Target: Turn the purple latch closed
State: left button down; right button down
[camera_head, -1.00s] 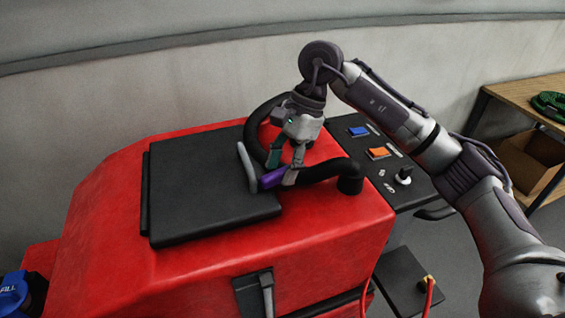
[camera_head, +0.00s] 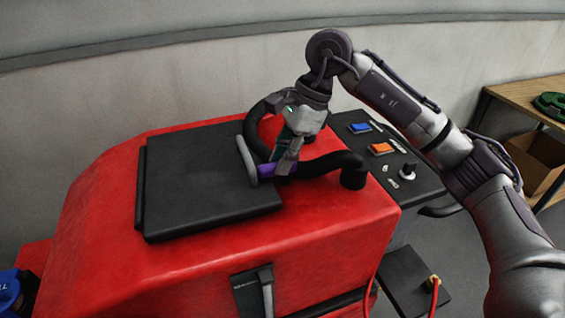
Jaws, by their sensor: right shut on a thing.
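The purple latch (camera_head: 266,170) sits at the right edge of the black lid (camera_head: 200,185) on the red tank. A grey bar (camera_head: 246,160) stands at its left end, over the lid's edge. My right gripper (camera_head: 281,166) comes down from above and is shut on the purple latch, with its fingers covering the latch's right part. The lid lies flat on the tank. My left gripper is not in view.
A thick black hose (camera_head: 325,164) curves behind and right of my right gripper, close to it. A control panel (camera_head: 385,155) with blue and orange switches and a knob is to the right. A wooden table (camera_head: 525,97) stands at the far right.

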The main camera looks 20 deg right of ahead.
jog(key=c, duration=1)
grip_release()
jog(key=shift+d+r, duration=0.1)
jog(key=v, duration=1.2)
